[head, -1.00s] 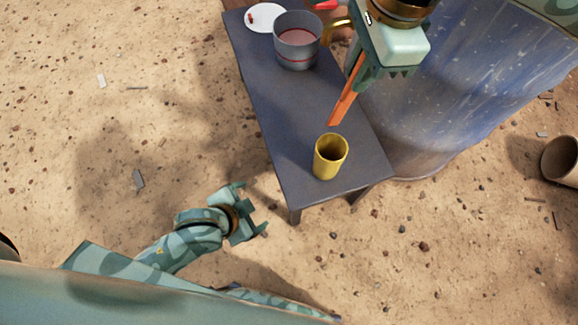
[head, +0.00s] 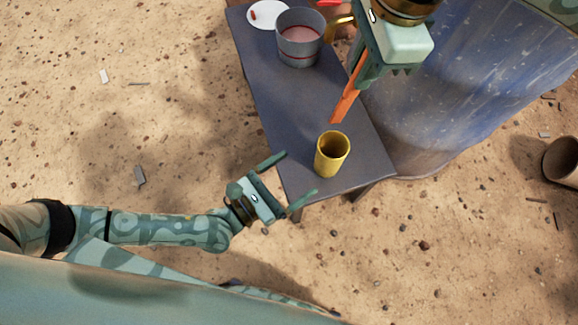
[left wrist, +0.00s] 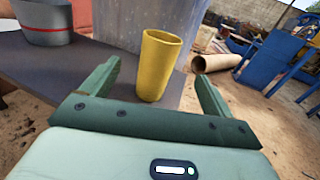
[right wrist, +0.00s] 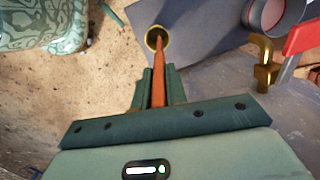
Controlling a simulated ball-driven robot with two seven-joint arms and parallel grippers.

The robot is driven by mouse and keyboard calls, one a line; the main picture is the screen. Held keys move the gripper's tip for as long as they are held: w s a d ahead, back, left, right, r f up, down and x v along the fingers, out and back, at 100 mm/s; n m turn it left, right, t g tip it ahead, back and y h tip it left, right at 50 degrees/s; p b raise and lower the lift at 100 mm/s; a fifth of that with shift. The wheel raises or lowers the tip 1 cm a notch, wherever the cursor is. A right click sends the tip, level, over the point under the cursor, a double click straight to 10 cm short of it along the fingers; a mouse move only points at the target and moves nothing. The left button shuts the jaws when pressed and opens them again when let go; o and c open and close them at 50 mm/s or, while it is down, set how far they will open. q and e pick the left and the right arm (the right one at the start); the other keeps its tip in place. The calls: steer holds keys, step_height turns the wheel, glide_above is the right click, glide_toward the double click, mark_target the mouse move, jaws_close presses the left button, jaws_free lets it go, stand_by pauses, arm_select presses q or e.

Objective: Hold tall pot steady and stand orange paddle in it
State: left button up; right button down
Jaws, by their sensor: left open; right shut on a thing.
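The tall yellow pot (head: 331,154) stands upright on the near end of the dark table, and its opening is empty in the head view. My left gripper (head: 301,175) is open at the table's near left edge, with its fingers spread toward the pot; in the left wrist view the pot (left wrist: 158,66) shows between and beyond the fingers, apart from them. My right gripper (head: 370,80) is shut on the orange paddle (head: 346,101), which slants down toward the pot. In the right wrist view the paddle's tip (right wrist: 159,46) overlaps the pot's mouth (right wrist: 153,33); its height there is unclear.
A grey bucket with a red stripe (head: 299,48) and a white plate (head: 268,14) stand at the table's far end. A large blue drum (head: 450,90) is right of the table (head: 285,110).

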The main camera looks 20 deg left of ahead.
mark_target(343, 141)
arm_select(q)
steer(key=x, duration=1.1)
steer(key=shift+w+d, duration=0.2)
steer(key=shift+w, duration=0.05)
steer(key=c, duration=1.1)
arm_select(e)
step_height(343, 141, down, 18)
steer(key=shift+d+r, duration=0.25)
steer(key=shift+d, duration=0.2)
